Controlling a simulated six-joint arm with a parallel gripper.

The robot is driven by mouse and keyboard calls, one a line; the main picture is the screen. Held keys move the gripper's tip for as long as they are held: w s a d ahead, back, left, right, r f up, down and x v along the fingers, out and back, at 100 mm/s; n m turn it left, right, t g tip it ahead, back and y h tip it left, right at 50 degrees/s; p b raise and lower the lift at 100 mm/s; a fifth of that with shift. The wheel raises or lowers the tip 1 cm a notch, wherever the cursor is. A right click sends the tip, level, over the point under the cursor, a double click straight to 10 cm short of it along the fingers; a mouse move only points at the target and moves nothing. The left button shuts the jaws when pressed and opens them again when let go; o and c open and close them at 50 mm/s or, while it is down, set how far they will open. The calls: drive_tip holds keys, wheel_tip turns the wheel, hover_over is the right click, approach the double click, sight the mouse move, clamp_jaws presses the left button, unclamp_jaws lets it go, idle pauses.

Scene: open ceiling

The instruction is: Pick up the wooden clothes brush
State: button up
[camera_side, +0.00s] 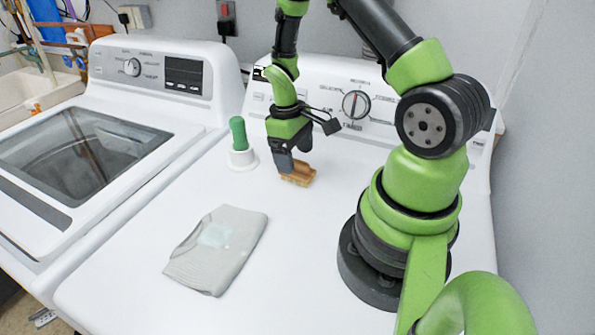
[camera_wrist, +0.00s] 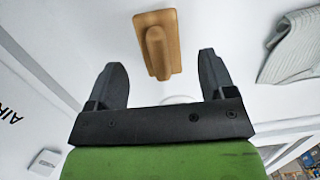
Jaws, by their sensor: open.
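The wooden clothes brush (camera_side: 298,176) lies on the white top of the machine in the side view, below and slightly right of my gripper's fingers. In the wrist view the brush (camera_wrist: 157,44) is a tan block with a raised handle along its middle, lying ahead of and between the fingertips. My gripper (camera_side: 287,163) points down close to the brush and partly overlaps it in the side view. In the wrist view my gripper (camera_wrist: 161,66) has its two dark fingers spread wide, with nothing between them. I cannot tell whether a finger touches the brush.
A green-handled object in a white holder (camera_side: 241,147) stands left of my gripper. A folded grey cloth (camera_side: 222,246) lies toward the front; it also shows in the wrist view (camera_wrist: 293,45). The control panel (camera_side: 395,112) rises behind. The white top between is clear.

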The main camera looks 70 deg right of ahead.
sight(297, 160)
drive_tip(key=shift+s+f, duration=0.25)
drive_tip(key=shift+f, duration=0.7)
drive_tip(key=shift+s+f, duration=0.2)
drive_tip(key=shift+f, duration=0.75)
drive_tip(key=c, duration=1)
drive_tip(key=shift+r, duration=0.1)
wheel_tip(297, 160, up, 10)
drive_tip(key=shift+f, duration=0.1)
